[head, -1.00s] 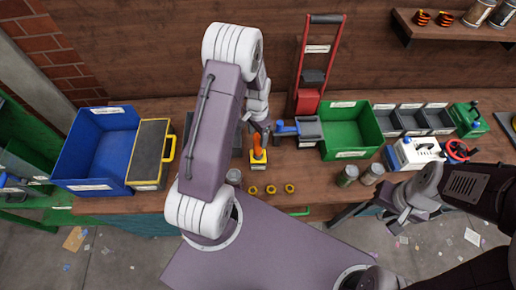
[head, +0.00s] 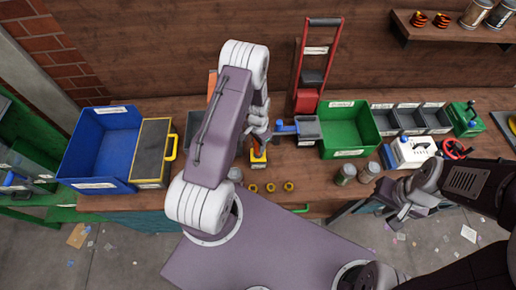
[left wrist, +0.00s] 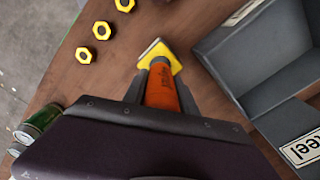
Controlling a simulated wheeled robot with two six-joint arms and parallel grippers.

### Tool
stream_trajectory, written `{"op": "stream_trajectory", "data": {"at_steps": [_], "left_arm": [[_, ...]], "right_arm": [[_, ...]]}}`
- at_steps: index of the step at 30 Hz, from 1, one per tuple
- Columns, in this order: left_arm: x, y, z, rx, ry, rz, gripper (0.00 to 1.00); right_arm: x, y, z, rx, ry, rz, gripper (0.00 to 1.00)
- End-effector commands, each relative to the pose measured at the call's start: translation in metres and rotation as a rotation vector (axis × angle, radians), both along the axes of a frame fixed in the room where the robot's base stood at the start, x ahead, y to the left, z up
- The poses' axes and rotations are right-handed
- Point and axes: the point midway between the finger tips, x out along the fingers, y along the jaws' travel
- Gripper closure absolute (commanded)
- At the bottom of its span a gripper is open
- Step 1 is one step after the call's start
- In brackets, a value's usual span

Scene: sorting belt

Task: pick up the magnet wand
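The magnet wand, which I take to be the orange handle (left wrist: 161,88) on a yellow base (left wrist: 160,54), stands on the bench. In the head view, its yellow base (head: 258,160) shows below my left gripper (head: 262,138), which hides most of the handle. In the left wrist view, the fingers of my left gripper (left wrist: 160,90) lie on both sides of the orange handle, very close to it. I cannot tell whether they press on it. My right gripper (head: 402,212) hangs at the bench's front right, away from the wand; its finger opening is unclear.
A blue-handled grey tool (head: 303,128) lies just right of the wand. Several yellow nuts (head: 270,187) lie in front. A blue bin (head: 97,145) is left and a green bin (head: 345,130) right. Jars (head: 345,174) stand near the front edge.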

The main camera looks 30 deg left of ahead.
Motion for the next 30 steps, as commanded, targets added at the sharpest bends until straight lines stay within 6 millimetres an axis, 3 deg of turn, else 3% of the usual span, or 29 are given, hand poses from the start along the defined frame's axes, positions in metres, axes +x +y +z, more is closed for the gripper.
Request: {"op": "stream_trajectory", "data": {"at_steps": [11, 14, 20, 30], "left_arm": [[0.001, 0.0, 0.002, 0.0, -0.002, 0.0, 1.0], [0.001, 0.0, 0.01, 0.001, -0.003, 0.0, 1.0], [0.002, -0.002, 0.042, 0.001, -0.007, -0.001, 1.0], [0.011, -0.083, 0.087, 0.0, -0.005, -0.006, 1.0]], "right_arm": [[0.0, 0.0, -0.001, 0.0, 0.0, 0.0, 0.64], [0.0, 0.0, -0.005, 0.0, 0.0, 0.0, 0.64], [0.0, 0.0, -0.019, 0.0, 0.0, 0.0, 0.64], [0.0, 0.0, -0.042, 0.0, 0.0, 0.0, 0.64]]}}
